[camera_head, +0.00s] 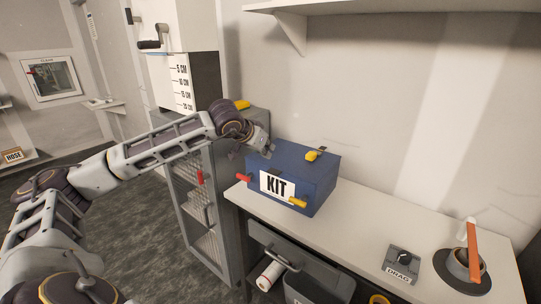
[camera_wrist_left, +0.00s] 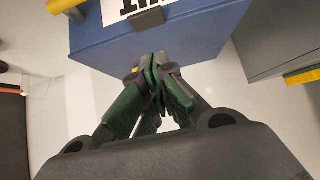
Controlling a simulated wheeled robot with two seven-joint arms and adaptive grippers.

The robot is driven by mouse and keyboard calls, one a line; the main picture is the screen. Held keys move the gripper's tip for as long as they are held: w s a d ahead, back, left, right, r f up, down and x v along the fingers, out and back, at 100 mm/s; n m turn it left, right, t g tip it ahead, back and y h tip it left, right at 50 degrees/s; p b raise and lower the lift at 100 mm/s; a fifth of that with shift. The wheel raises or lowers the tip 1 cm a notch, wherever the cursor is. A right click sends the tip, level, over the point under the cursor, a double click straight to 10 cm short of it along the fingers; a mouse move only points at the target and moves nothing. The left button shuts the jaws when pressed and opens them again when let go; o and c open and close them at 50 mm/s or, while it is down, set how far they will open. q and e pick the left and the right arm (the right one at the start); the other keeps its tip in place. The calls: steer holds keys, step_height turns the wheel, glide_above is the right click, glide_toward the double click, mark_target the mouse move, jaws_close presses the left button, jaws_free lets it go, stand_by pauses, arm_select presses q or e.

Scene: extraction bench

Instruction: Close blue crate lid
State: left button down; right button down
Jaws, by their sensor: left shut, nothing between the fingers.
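The blue crate (camera_head: 318,187) with a white KIT label (camera_head: 277,187) stands on the white bench. Its blue top (camera_head: 290,157) looks flat and down over the box; I see no open gap. A yellow piece (camera_head: 315,155) sits on the top and a yellow piece (camera_head: 297,202) is low on the front. My left gripper (camera_head: 267,148) is at the crate's upper left corner, shut and empty. In the left wrist view its fingertips (camera_wrist_left: 154,64) are close to the blue crate (camera_wrist_left: 190,35); I cannot tell if they touch. My right gripper is out of view.
The white bench (camera_head: 370,225) is clear to the right of the crate up to a DRAG box (camera_head: 402,259) and a round holder (camera_head: 462,268). A grey mesh-door cabinet (camera_head: 195,195) stands left of the bench. A shelf (camera_head: 380,7) is overhead.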

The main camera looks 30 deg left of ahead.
arm_select(q)
steer(key=v, duration=0.6)
steer(key=shift+r+b, duration=0.15)
steer(key=shift+b, duration=0.3)
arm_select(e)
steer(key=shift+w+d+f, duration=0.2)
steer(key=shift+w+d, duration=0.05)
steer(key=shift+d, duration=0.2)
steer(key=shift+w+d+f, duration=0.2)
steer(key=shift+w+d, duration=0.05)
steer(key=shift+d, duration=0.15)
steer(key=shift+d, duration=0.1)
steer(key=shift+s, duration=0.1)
